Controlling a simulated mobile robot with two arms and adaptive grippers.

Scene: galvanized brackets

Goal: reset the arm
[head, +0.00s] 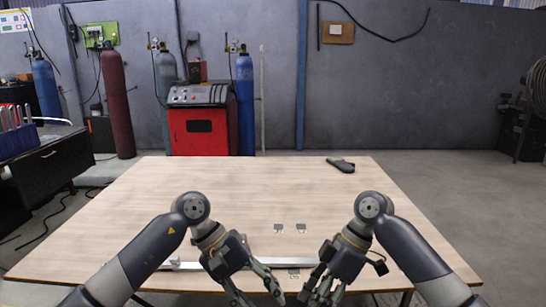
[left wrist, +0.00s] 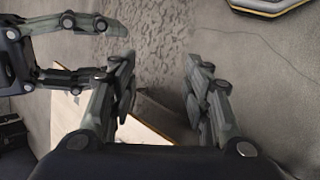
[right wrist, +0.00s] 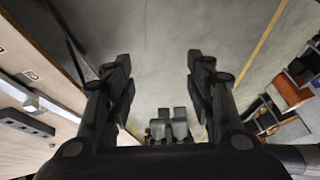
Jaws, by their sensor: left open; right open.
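My left gripper (head: 258,290) hangs at the table's near edge with its fingers spread. In the left wrist view the left gripper (left wrist: 160,85) is open with nothing between its fingertips. My right gripper (head: 320,292) is close beside it on the right, also with spread fingers. In the right wrist view the right gripper (right wrist: 160,80) is open and empty over the floor. Small grey metal brackets, one (head: 278,228) and another (head: 300,228), lie side by side on the wooden table (head: 160,200). A third small piece (head: 294,272) lies near the front edge between the grippers.
A pale metal bar (head: 185,265) lies along the near edge, partly hidden behind my left gripper. A dark object (head: 341,165) lies at the far edge. The table's middle is mostly clear. A red machine (head: 200,130) and gas cylinders stand behind; a dark bench (head: 42,165) stands left.

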